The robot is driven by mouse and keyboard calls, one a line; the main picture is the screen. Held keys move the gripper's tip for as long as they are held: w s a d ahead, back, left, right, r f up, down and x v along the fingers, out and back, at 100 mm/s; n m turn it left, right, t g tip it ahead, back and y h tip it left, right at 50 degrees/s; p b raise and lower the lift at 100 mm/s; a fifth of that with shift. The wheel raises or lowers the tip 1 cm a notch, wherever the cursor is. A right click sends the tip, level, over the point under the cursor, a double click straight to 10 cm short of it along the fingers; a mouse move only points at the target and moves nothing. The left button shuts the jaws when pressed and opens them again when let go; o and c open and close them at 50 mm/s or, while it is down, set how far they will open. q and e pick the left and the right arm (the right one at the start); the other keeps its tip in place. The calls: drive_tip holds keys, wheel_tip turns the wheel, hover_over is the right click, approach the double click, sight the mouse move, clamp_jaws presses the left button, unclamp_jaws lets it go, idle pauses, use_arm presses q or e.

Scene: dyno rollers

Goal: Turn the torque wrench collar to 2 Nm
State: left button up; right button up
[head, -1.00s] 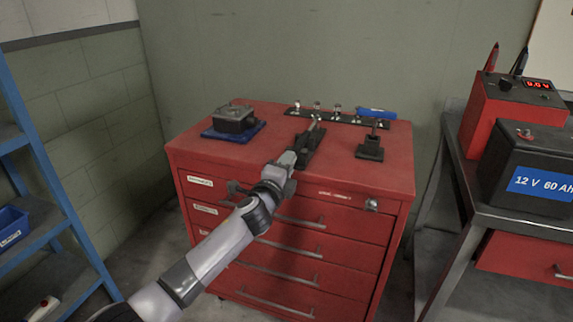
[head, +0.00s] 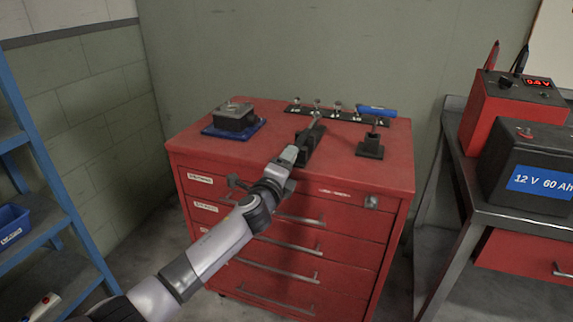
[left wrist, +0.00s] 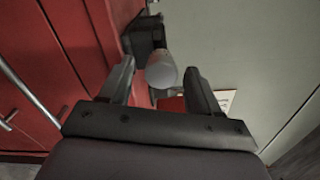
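The torque wrench (head: 315,120) lies in a black holder (head: 310,141) on top of the red cabinet, its shaft pointing away. My left gripper (head: 289,155) is at its near end, over the cabinet's front edge. In the left wrist view, a grey rounded cylinder (left wrist: 162,70), seemingly the handle end, lies between my two open fingers. A gap shows on both sides of it. The black holder (left wrist: 145,35) shows behind it. The collar's scale is not readable in either view. My right gripper is out of view.
A grey block on a blue base (head: 235,120) stands at the left of the red cabinet top (head: 190,142). A black stand (head: 371,147) is to the right. A dark rack (head: 335,115) with several small pieces and a blue-handled tool (head: 376,111) lie at the back.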

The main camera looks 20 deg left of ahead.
use_arm(q)
drive_tip(key=shift+s, duration=0.15)
drive_tip(key=s, duration=0.7)
drive_tip(key=shift+p, duration=0.4)
drive_tip(key=shift+a, duration=0.1)
drive_tip(key=s+f+n+g, duration=0.3)
drive_tip(key=s+f+n, duration=0.6)
drive_tip(key=s, duration=0.7)
drive_tip(key=s+f+n+g+h, duration=0.1)
drive_tip(key=s+f+n+g, duration=0.3)
drive_tip(key=s+f+n, duration=0.6)
drive_tip(key=s+f, duration=0.5)
drive_tip(key=s, duration=0.1)
drive_tip(key=shift+s+d+h, duration=0.2)
drive_tip(key=shift+d+h, duration=0.1)
drive_tip(key=shift+f, duration=0.1)
